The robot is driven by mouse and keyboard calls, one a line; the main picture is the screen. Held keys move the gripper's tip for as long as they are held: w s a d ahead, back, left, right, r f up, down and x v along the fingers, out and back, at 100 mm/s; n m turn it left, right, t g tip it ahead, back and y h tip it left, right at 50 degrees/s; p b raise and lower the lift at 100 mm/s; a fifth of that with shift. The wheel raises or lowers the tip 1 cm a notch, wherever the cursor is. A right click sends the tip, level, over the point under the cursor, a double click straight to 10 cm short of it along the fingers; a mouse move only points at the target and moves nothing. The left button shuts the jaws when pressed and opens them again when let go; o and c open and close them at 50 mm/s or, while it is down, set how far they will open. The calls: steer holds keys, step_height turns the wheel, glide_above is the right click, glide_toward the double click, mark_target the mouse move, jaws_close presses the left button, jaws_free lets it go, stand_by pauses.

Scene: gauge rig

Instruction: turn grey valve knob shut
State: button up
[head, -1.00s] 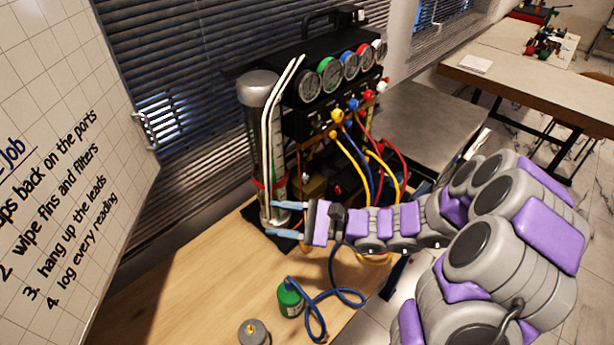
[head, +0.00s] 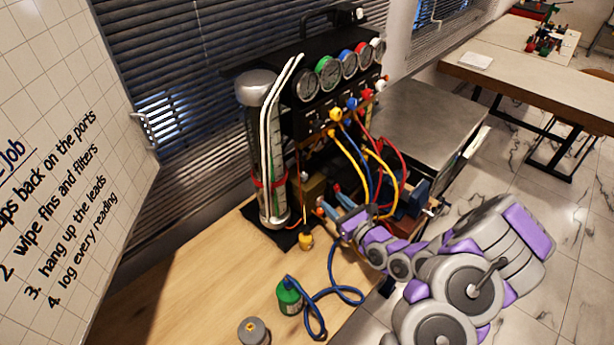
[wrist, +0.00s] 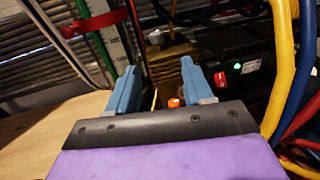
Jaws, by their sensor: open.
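In the wrist view a small grey round knob (wrist: 155,37) shows above a brass-coloured block (wrist: 172,55); it looks like the grey valve knob, though it is small and dim. The block (head: 315,188) also shows in the head view, right of the clear cylinder's foot, where I cannot make out the knob clearly. My gripper (head: 330,195) is open, its two blue fingers pointing at the block area. In the wrist view my gripper (wrist: 158,75) has the knob and block beyond its tips, roughly between them. Nothing is held, and I see no contact.
The tall clear cylinder (head: 258,150) stands left of my gripper. Yellow, blue and red hoses (head: 362,160) hang from the gauge box (head: 330,100) close by. The bench's left part is clear.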

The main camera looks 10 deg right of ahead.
mark_target(306, 179)
steer(key=x, duration=0.4)
steer(key=b+x, duration=0.1)
steer(key=x, duration=0.9)
steer(key=shift+a, duration=0.45)
steer(key=shift+w+a+b, duration=0.3)
steer(key=shift+a, duration=0.05)
steer(key=shift+d, duration=0.45)
steer(key=shift+c, duration=1.4)
steer(key=shift+a, duration=0.2)
steer(key=c, duration=0.6)
steer(key=shift+c, duration=0.2)
